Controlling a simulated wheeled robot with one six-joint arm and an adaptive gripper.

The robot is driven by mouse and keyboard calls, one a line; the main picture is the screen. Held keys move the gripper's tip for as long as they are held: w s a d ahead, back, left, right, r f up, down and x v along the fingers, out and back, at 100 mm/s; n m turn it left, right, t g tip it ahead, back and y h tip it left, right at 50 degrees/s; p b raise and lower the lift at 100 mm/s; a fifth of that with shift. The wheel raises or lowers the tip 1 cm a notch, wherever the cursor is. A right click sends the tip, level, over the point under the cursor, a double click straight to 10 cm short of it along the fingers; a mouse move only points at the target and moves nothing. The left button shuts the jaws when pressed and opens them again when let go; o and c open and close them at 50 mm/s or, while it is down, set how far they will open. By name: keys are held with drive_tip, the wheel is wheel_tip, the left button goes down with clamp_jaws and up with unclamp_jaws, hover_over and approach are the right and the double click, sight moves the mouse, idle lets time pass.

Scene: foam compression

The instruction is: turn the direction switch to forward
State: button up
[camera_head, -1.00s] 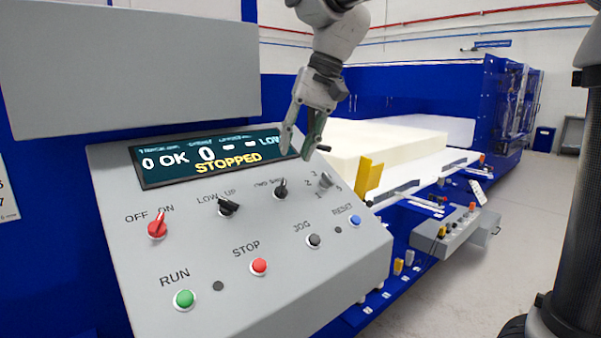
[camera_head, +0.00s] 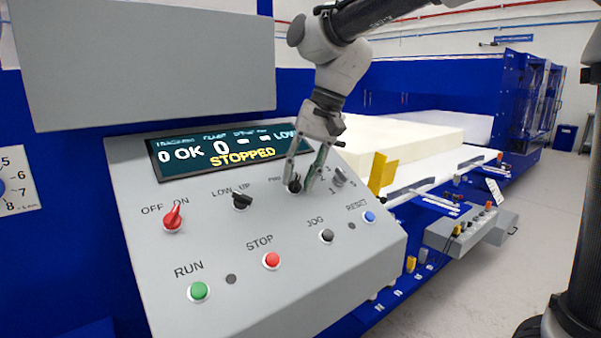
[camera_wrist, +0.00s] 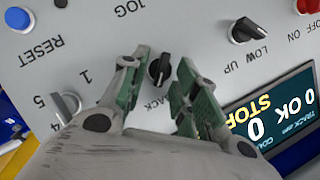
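The direction switch is a black knob (camera_head: 295,185) on the sloped grey control panel (camera_head: 330,275), right of the LOW/UP switch. In the wrist view the black knob (camera_wrist: 159,69) sits between the two fingertips of my gripper (camera_wrist: 152,80), with a visible gap on each side. A label ending in "BACK" shows beside it, partly hidden by a finger. In the head view my gripper (camera_head: 301,186) points down over the knob and partly hides it and its label. My gripper is open and holds nothing.
The black LOW/UP switch (camera_head: 242,200) and the red OFF/ON switch (camera_head: 173,217) stand to the left. A grey numbered knob (camera_head: 340,176) is close on the right. The black JOG button (camera_head: 326,236) is below. The display (camera_head: 225,150) reads STOPPED.

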clamp_jaws()
